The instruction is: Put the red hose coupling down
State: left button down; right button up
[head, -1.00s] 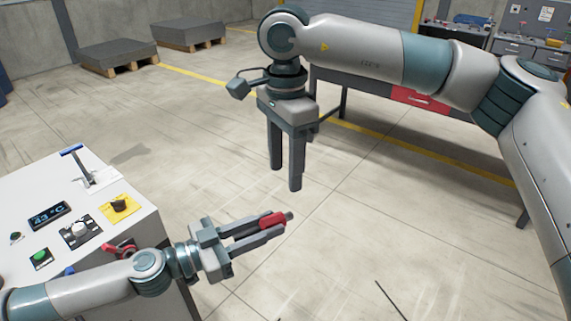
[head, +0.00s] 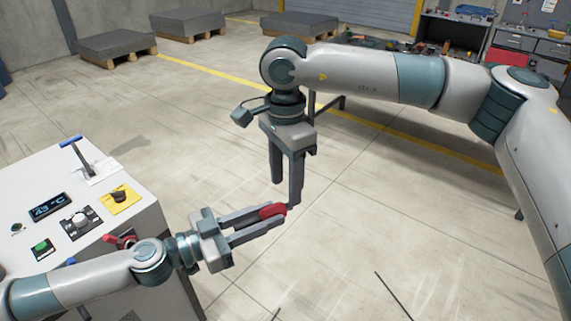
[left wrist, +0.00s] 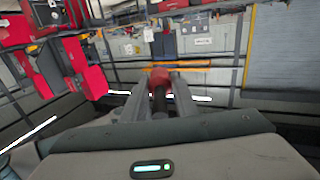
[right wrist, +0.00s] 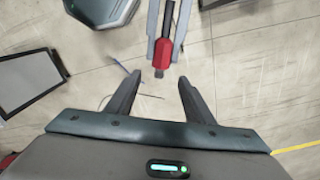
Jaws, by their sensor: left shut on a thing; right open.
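The red hose coupling (head: 272,210) is held at the fingertips of my left gripper (head: 276,215), above the floor. It also shows between the left fingers in the left wrist view (left wrist: 159,83). My right gripper (head: 286,193) points downward and is open and empty, at the free end of the coupling. In the head view, one right finger overlaps the coupling's grey tip, and I cannot tell whether they touch. In the right wrist view, the coupling (right wrist: 163,57) points toward the gap between the open right fingers (right wrist: 158,85).
A white control cabinet (head: 70,215) with knobs, a display and a lever stands at the left, close to my left arm. Dark slabs on pallets (head: 117,47) and a workbench (head: 462,30) are far back. The floor around the grippers is clear.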

aim_at(285, 205)
jog(key=shift+f, duration=2.9)
jog(key=c, duration=1)
pick_arm(q)
jog(key=c, duration=1.3)
grip_release()
jog(key=shift+c, duration=0.2)
pick_arm(e)
jog(key=shift+c, duration=0.8)
pick_arm(q)
jog(key=shift+a, duration=0.15)
jog(key=v, duration=1.1)
jog(key=shift+s+a, duration=0.2)
jog(key=shift+a, duration=0.15)
